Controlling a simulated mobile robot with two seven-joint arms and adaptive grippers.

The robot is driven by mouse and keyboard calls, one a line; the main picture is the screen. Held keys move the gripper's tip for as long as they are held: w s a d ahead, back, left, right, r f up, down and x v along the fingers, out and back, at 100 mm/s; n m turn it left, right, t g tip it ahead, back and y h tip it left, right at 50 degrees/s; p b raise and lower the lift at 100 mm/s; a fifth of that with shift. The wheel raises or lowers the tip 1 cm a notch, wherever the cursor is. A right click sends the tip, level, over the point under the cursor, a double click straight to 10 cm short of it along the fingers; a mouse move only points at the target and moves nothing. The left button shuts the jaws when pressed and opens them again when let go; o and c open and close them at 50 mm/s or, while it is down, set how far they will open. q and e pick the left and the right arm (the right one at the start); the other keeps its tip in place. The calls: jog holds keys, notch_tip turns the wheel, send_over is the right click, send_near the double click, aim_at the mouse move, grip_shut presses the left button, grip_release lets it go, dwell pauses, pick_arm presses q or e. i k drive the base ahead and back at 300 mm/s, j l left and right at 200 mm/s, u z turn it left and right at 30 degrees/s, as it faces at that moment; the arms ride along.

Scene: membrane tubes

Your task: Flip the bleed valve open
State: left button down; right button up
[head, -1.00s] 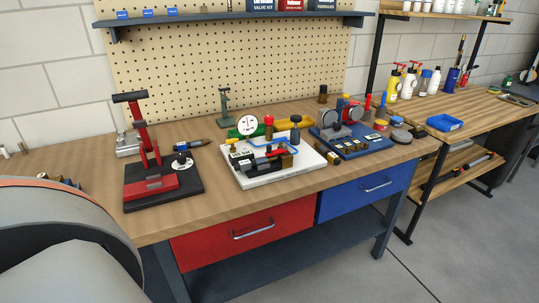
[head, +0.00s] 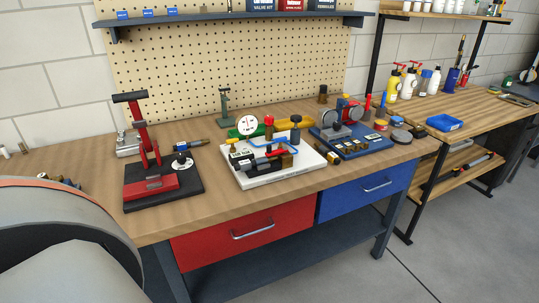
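In the head view a white plate (head: 262,180) sits on the wooden bench. On it stand a round dial gauge (head: 247,125), blue tubing (head: 272,146), a red knob (head: 269,121), a dark knob (head: 296,120) and a black and red fitting (head: 277,152). Which of these parts is the bleed valve, and how its handle stands, is too small to tell. Neither gripper is in view. A large rounded grey body part of mine fills the lower left.
A black and red press (head: 151,180) stands left of the plate. A blue board (head: 354,149) with round parts stands to its right. A shelf (head: 240,17) hangs above. The bench front (head: 215,205) is mostly clear.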

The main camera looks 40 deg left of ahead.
aim_at(280, 140)
jog(key=j+u, duration=0.55)
jog(key=u, duration=0.15)
jog(key=j+u, duration=0.25)
jog(key=u, duration=0.15)
jog(key=i, duration=0.05)
